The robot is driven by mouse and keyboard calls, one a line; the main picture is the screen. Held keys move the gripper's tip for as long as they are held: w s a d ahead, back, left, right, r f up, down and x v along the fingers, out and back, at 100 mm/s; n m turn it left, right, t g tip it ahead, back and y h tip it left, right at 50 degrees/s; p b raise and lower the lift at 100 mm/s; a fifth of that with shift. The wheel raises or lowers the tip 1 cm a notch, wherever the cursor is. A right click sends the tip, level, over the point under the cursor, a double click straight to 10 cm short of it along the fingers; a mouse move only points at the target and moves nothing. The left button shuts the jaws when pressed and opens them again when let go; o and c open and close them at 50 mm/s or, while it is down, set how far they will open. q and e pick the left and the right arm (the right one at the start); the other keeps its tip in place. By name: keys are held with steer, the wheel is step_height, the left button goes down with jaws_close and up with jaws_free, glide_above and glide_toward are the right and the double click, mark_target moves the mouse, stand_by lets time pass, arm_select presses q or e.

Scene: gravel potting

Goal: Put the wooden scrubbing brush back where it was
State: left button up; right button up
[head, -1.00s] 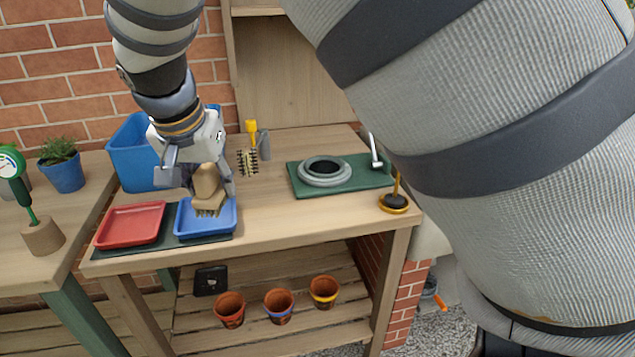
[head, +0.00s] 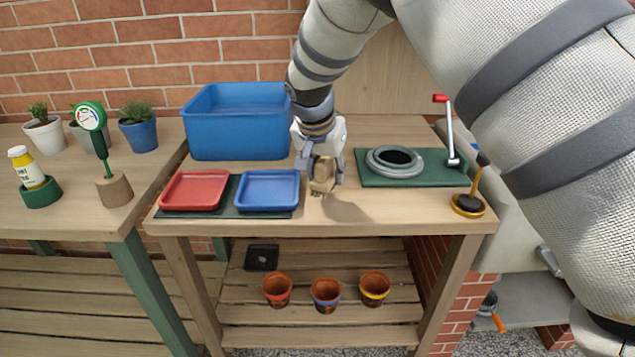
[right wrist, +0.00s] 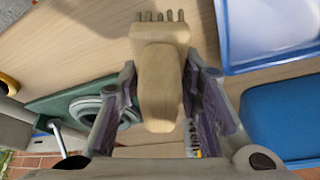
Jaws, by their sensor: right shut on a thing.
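The wooden scrubbing brush (head: 322,177) is pale wood with short bristles pointing down. My right gripper (head: 320,168) is shut on it and holds it over the table, just right of the blue tray (head: 268,191). In the right wrist view the brush (right wrist: 160,85) sits between the two fingers (right wrist: 160,100), bristles at the far end. I cannot tell whether the bristles touch the table. The red tray (head: 194,191) lies left of the blue one, both on a dark mat (head: 226,212). My left gripper is not in view.
A large blue bin (head: 240,120) stands behind the trays. A green board (head: 372,178) with a grey ring (head: 394,171) and a crank lies to the right. A black tool on a brass base (head: 468,205) stands at the right corner. Several terracotta pots sit below.

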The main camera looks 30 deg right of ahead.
mark_target(322, 162)
step_height(322, 162, down, 3)
steer(key=shift+f, duration=0.1)
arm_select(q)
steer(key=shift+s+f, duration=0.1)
arm_select(e)
steer(key=shift+s, duration=0.1)
steer(key=o, duration=1.2)
steer(key=shift+f, duration=0.1)
steer(key=shift+o, duration=0.2)
steer(key=p+v, duration=0.1)
steer(key=v, duration=1.1)
steer(key=shift+r, duration=0.25)
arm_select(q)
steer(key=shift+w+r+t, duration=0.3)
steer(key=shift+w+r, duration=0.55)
